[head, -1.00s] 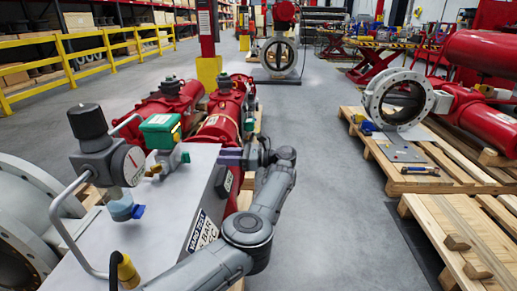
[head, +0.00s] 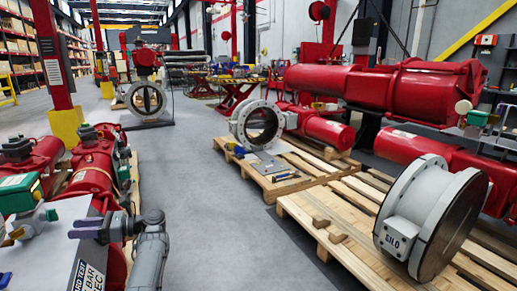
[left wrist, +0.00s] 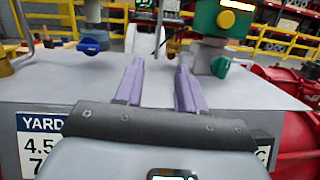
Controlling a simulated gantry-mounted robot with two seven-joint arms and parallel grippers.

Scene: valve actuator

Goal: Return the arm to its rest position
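My left gripper (head: 88,228) is at the lower left of the head view, at the edge of a grey test bench (head: 62,262). Its grey wrist (head: 150,248) runs down out of the picture. In the left wrist view its two purple fingers (left wrist: 158,72) are apart with nothing between them. I cannot tell how high the fingers are above the bench top. My right gripper is not in view.
Red actuators (head: 95,165) stand just beyond the bench. Pallets (head: 345,215) on the right carry a large grey valve (head: 410,215) and a flanged ring valve (head: 240,125). The grey floor (head: 215,235) between bench and pallets is clear.

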